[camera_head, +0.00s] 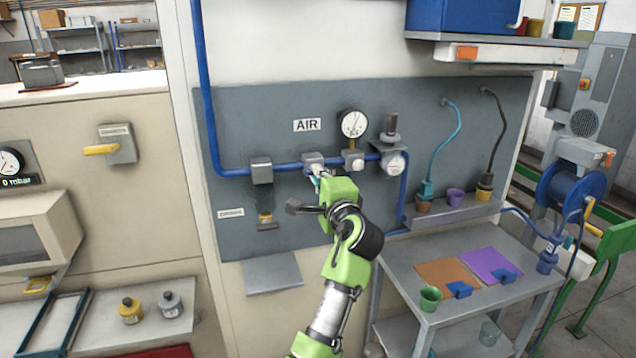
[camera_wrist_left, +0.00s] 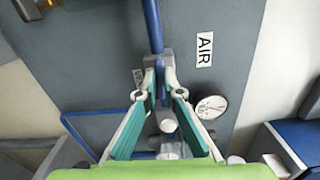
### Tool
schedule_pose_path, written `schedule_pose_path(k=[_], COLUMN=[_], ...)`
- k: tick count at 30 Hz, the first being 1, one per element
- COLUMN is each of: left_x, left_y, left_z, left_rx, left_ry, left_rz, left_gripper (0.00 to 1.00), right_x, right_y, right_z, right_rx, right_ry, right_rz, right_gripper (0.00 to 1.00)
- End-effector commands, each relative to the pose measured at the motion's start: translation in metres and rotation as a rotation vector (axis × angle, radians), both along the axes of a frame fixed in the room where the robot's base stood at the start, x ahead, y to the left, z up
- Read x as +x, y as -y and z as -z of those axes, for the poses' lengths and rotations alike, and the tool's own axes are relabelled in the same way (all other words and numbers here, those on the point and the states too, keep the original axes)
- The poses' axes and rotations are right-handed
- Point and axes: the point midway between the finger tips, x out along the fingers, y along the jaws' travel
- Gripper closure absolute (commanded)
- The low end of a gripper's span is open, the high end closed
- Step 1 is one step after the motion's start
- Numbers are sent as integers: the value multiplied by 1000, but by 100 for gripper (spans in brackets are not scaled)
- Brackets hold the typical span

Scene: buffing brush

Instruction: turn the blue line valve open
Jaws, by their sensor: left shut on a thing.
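The blue line (camera_head: 232,172) comes down the wall and runs right across a grey panel under the AIR sign. A grey valve body (camera_head: 312,160) sits on this line, left of the round gauge. My left gripper (camera_head: 318,177) reaches up to the front of this valve. In the left wrist view, my left gripper's fingertips (camera_wrist_left: 162,88) close in at the grey valve body (camera_wrist_left: 157,62) on the blue pipe (camera_wrist_left: 153,25). The gripper is shut on the valve's handle, which the fingers mostly hide. I cannot tell the handle's angle. My right gripper is not in view.
A round gauge (camera_head: 353,123) and a regulator with a second dial (camera_head: 396,163) are close on the right. Another grey fitting (camera_head: 261,170) is on the line to the left. A grey workbench (camera_head: 400,278) stands at the lower right.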

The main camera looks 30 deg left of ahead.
Motion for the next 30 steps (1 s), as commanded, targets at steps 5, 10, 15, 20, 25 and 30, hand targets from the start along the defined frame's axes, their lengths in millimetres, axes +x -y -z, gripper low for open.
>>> schedule_pose_path(k=[5,10,15,20,25,30], left_x=[0,0,0,0,0,0], left_y=[0,0,0,0,0,0], left_z=[3,2,2,2,2,2], left_rx=[-41,-58,-61,-61,-61,-59], left_ry=[44,61,66,66,65,65], left_rz=[0,0,0,0,0,0], left_gripper=[100,100,100,100,76,76], right_x=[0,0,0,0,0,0], right_y=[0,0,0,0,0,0], right_z=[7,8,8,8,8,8], right_rx=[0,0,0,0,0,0], right_ry=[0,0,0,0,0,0], right_rz=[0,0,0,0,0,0], right_gripper=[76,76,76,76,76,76])
